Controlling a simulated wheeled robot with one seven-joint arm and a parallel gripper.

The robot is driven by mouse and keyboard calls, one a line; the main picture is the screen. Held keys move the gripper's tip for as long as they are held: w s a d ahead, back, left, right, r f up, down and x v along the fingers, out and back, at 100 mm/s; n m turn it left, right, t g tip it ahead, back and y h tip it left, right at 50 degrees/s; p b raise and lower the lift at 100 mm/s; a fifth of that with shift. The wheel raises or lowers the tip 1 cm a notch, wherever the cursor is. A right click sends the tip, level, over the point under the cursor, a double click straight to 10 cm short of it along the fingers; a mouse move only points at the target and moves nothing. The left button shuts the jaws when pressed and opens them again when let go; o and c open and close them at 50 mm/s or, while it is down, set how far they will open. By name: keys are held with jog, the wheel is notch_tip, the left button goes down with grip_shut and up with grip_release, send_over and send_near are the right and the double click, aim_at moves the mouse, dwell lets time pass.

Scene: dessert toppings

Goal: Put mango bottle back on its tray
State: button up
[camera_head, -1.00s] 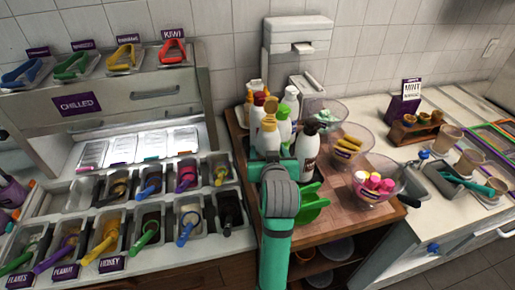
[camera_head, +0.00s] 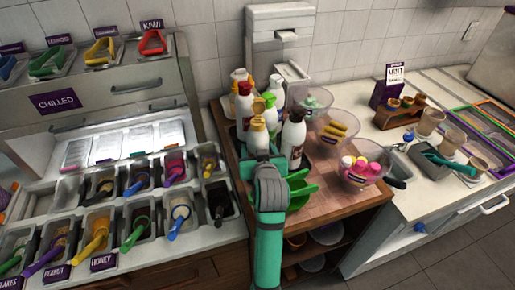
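A pale bottle with a gold cap (camera_head: 258,135) stands upright directly beyond my gripper (camera_head: 264,157); it may be the mango bottle, but I cannot read a label. Its lower part is hidden behind my wrist. My fingertips are hidden too, so I cannot see whether they are around the bottle. Close behind it are a red-capped bottle (camera_head: 244,103), a green-capped bottle (camera_head: 270,115) and a white bottle (camera_head: 277,92). A dark-capped white bottle (camera_head: 293,135) stands to the right. The tray under the bottles is mostly hidden.
Bright green scoop-like pieces (camera_head: 301,190) lie on the wooden counter (camera_head: 325,203) right of my wrist. Clear bowls with yellow pieces (camera_head: 335,130) and pink toppings (camera_head: 361,170) stand at the right. Topping bins (camera_head: 180,212) fill the left. The counter's front is mostly clear.

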jog(key=o, duration=1.1)
jog(key=shift+f, duration=0.1)
jog(key=shift+c, duration=0.2)
jog(key=v, duration=1.2)
jog(key=shift+s, duration=0.1)
